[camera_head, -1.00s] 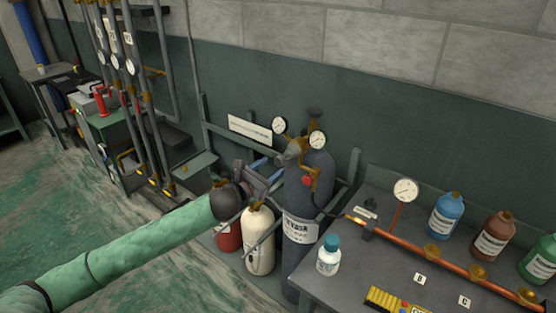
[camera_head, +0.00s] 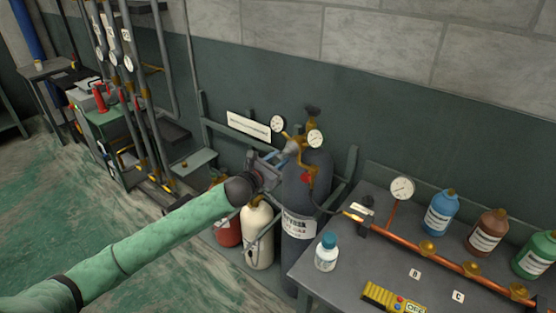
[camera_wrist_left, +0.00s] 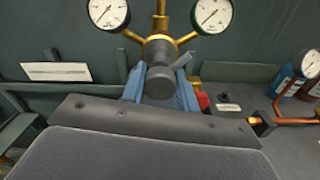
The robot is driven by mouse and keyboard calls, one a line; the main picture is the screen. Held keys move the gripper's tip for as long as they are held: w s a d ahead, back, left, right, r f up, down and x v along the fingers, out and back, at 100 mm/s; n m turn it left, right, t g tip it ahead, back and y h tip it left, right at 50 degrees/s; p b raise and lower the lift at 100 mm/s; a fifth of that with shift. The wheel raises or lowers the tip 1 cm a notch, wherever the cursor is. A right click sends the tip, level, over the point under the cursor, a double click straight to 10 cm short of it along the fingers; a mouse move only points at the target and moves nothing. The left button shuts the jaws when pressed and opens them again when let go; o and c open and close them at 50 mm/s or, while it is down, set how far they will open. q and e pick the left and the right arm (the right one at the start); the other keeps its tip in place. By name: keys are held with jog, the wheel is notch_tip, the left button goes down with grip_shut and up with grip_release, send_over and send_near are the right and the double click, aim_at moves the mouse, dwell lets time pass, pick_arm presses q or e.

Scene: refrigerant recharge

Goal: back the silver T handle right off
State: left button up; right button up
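The silver T handle (camera_wrist_left: 159,82) sits at the front of the brass regulator (camera_wrist_left: 160,30), its round grey end facing the left wrist camera. In the head view the handle (camera_head: 291,146) shows small, at the upper left of the dark grey cylinder (camera_head: 305,190). My left gripper (camera_wrist_left: 160,75) is open, with one blue finger on each side of the handle. Whether either finger touches it I cannot tell. The left gripper (camera_head: 270,160) also shows in the head view. My right gripper is not in view.
Two gauges (camera_wrist_left: 108,12) (camera_wrist_left: 212,13) flank the regulator. The bench (camera_head: 340,282) at right carries a copper pipe (camera_head: 400,240), bottles and a yellow device (camera_head: 392,299).

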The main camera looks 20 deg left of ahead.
pick_arm(q)
jog(key=c, duration=0.3)
